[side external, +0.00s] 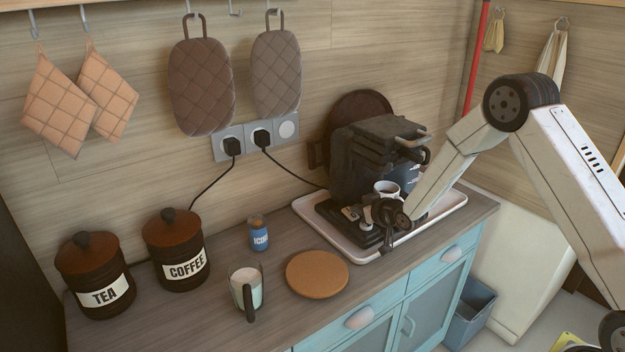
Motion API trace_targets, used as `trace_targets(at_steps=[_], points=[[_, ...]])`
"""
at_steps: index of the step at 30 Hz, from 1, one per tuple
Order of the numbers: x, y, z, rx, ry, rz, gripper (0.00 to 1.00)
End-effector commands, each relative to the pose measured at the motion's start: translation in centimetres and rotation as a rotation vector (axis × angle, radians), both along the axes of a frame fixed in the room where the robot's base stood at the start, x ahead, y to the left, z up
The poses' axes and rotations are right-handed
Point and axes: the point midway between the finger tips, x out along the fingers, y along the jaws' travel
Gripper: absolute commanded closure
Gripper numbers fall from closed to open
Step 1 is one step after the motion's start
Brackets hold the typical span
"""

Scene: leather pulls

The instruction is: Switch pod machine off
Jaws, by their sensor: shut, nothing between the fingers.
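The black pod machine (362,162) stands on a white tray (442,215) at the right of the counter. A white cup (386,188) with dark contents is at its front, under the head. My gripper (385,232) is shut and empty, low at the front of the machine, close to its base and just below the cup. Whether it touches the machine cannot be told. The machine's switch cannot be made out; my gripper and wrist hide part of the front.
A round brown board (317,273), a glass mug (246,290), an icing jar (258,233), a coffee canister (176,250) and a tea canister (95,275) stand to the left. Black cords run to the wall socket (256,137).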

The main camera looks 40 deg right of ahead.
Motion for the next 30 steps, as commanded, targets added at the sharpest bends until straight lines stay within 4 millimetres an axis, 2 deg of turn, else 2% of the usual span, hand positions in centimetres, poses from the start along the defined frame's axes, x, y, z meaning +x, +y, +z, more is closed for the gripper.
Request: trace_targets(at_steps=[14, 20, 28, 30], points=[[0.0, 0.0, 0.3, 0.0, -0.001, 0.0, 1.0], [-0.2, 0.0, 1.5, 0.0, -0.003, 0.0, 1.0], [-0.8, 0.0, 4.3, -0.001, -0.003, 0.0, 1.0], [-1.8, 0.0, 4.1, 0.0, 0.001, 0.0, 1.0]])
